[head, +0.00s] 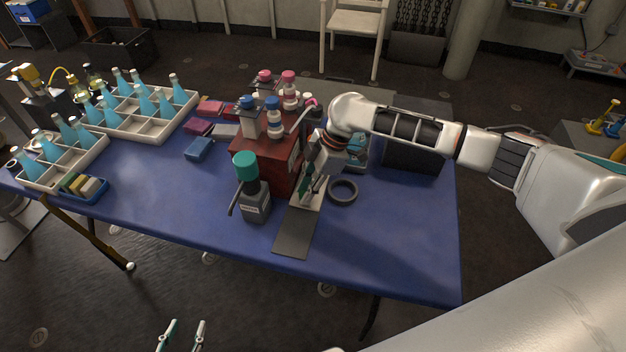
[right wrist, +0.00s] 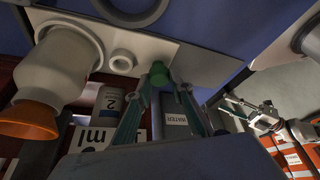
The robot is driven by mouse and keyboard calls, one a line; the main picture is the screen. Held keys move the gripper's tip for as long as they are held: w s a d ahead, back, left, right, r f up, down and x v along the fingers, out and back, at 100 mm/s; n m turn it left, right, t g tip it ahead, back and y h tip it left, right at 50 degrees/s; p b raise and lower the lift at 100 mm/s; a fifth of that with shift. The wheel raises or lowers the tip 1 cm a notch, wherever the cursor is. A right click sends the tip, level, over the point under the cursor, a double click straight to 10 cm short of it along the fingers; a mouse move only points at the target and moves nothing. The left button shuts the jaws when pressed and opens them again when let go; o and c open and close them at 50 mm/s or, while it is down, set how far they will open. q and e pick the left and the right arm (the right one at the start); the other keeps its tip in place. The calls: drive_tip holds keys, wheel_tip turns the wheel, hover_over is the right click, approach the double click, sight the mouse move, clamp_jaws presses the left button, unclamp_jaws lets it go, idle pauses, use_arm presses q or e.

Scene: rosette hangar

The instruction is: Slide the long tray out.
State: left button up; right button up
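A long grey tray (head: 297,232) lies flat on the blue table, its near end close to the front edge. Its far part runs back under my right gripper beside the dark red box (head: 262,165). My right gripper (head: 311,192) points down over the tray; its fingers look apart. In the right wrist view, a green knob (right wrist: 158,74) shows near the fingertips of my right gripper (right wrist: 164,88); I cannot tell whether they touch it. My left gripper (head: 182,335) is open and empty in front of the table; it also shows in the right wrist view (right wrist: 250,112).
A grey bottle with a teal cap (head: 245,168) stands left of the tray; a dark ring (head: 343,191) lies to the right. Several bottles stand on the red box. Crates of blue bottles (head: 150,128) fill the left. The table's front right is clear.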

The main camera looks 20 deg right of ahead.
idle(0.4)
drive_tip(key=shift+s+a+r+p, duration=0.1)
drive_tip(key=shift+s+a+p, duration=0.45)
drive_tip(key=shift+s+p, duration=0.3)
drive_tip(key=shift+s+a+p, duration=0.55)
drive_tip(key=shift+s+p, duration=0.2)
drive_tip(key=shift+p, duration=0.1)
drive_tip(key=shift+s+a+p, duration=0.5)
drive_tip(key=shift+s+p, duration=0.25)
drive_tip(key=shift+p, duration=0.1)
drive_tip(key=shift+s+a+p, duration=0.25)
drive_tip(key=shift+s+a, duration=0.2)
drive_tip(key=shift+s, duration=0.2)
drive_tip(key=shift+s+a+p, duration=0.2)
drive_tip(key=shift+s+a, duration=0.2)
drive_tip(key=shift+s, duration=0.25)
drive_tip(key=shift+s+a, duration=0.75)
drive_tip(key=shift+s, duration=0.35)
drive_tip(key=shift+s+a, duration=0.7)
drive_tip(key=shift+s, duration=0.35)
drive_tip(key=o, duration=0.8)
drive_tip(key=shift+w, duration=0.1)
wheel_tip(320, 180, up, 7)
